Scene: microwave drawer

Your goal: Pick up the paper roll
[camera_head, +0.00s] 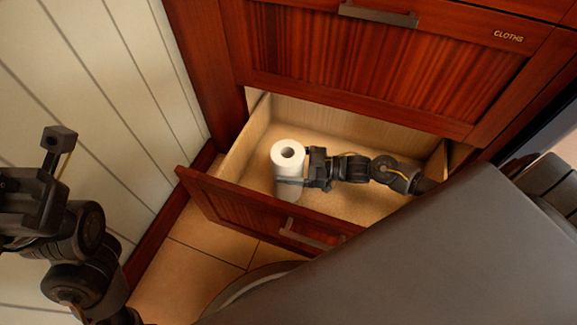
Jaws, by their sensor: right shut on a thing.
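A white paper roll (288,156) stands upright inside the open lower drawer (245,137), at its left part. My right gripper (292,182) comes in from the right and is shut on the roll around its middle. I cannot tell whether the roll's base touches the drawer floor. My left gripper (56,150) is at the left edge of the view, away from the drawer and empty. Its fingers are seen partly, with a gap between them.
A closed upper drawer labelled CLOTHS (508,36) is above the open one. The open drawer's front has a metal handle (305,236). A white panelled wall (110,70) is on the left, with tiled floor (205,250) below.

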